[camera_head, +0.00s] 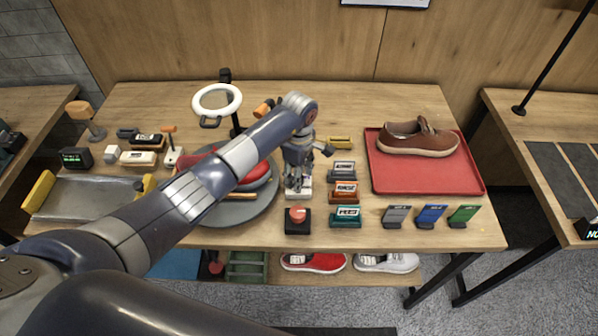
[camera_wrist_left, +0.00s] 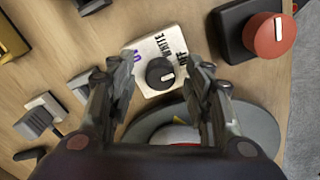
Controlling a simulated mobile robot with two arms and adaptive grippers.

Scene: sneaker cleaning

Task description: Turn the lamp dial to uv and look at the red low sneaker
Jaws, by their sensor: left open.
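The lamp dial is a black knob (camera_wrist_left: 160,73) with a white mark, on a white box (camera_wrist_left: 146,56) lettered UV, WHITE and OFF. The mark sits on the knob's right side in the left wrist view. The white box (camera_head: 298,192) also shows in the head view, partly under my left gripper (camera_head: 300,176). My left gripper (camera_wrist_left: 163,100) is open, its fingers on either side of the knob and apart from it. A red low sneaker with a white sole (camera_head: 315,263) lies on the shelf below the table. My right gripper is out of view.
A ring lamp (camera_head: 217,101) stands behind a grey turntable (camera_head: 240,213) holding something red, partly hidden by my arm. A red tray (camera_head: 385,180) holds a brown shoe (camera_head: 418,138).

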